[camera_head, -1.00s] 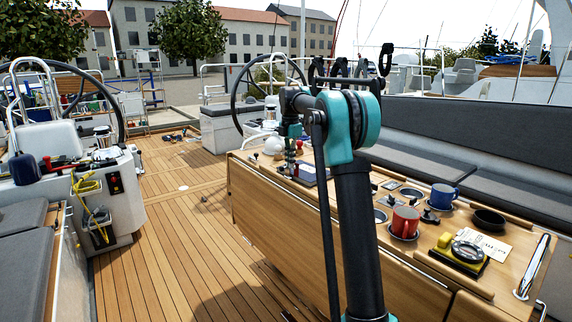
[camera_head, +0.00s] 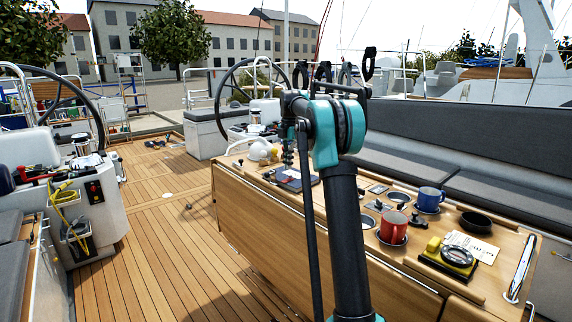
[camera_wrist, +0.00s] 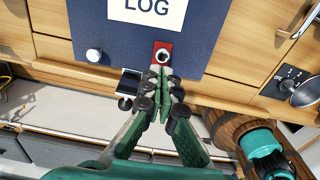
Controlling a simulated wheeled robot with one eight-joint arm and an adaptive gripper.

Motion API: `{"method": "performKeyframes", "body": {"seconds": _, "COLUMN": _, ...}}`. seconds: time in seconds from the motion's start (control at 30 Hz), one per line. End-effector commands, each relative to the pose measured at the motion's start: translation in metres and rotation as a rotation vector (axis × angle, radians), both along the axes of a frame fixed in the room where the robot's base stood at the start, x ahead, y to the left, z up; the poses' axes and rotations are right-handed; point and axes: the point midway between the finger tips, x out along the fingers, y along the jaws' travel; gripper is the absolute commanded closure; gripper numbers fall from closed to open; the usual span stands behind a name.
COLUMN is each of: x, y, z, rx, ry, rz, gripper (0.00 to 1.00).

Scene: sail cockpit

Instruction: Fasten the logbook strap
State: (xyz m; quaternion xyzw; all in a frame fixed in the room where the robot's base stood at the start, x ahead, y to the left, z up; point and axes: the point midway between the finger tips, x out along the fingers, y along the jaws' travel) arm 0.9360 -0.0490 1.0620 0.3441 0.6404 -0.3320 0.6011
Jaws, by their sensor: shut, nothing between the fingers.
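The logbook has a dark blue cover (camera_wrist: 226,32) with a white LOG label (camera_wrist: 148,12) and fills the top middle of the wrist view. A red tab (camera_wrist: 162,46) with a round metal snap lies at its near edge. I take this tab for the strap end. My gripper (camera_wrist: 159,72) is shut and empty, its green fingertips just below the tab; I cannot tell whether they touch it. In the head view the logbook (camera_head: 294,179) lies on the far end of the wooden table, and my gripper (camera_head: 287,160) is above it, partly hidden by my arm.
On the table are a red mug (camera_head: 392,228), a blue mug (camera_head: 430,199), a black bowl (camera_head: 476,222) and a yellow compass (camera_head: 447,256). The deck (camera_head: 165,240) at left is mostly clear.

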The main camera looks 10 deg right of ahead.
Motion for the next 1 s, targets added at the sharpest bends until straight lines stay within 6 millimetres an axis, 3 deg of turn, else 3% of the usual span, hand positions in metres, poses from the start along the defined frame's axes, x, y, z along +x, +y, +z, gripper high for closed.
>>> {"method": "performKeyframes", "body": {"seconds": 1.0, "x": -0.002, "y": 0.004, "z": 0.022, "rx": 0.0, "ry": 0.0, "rz": 0.0, "gripper": 1.0}}
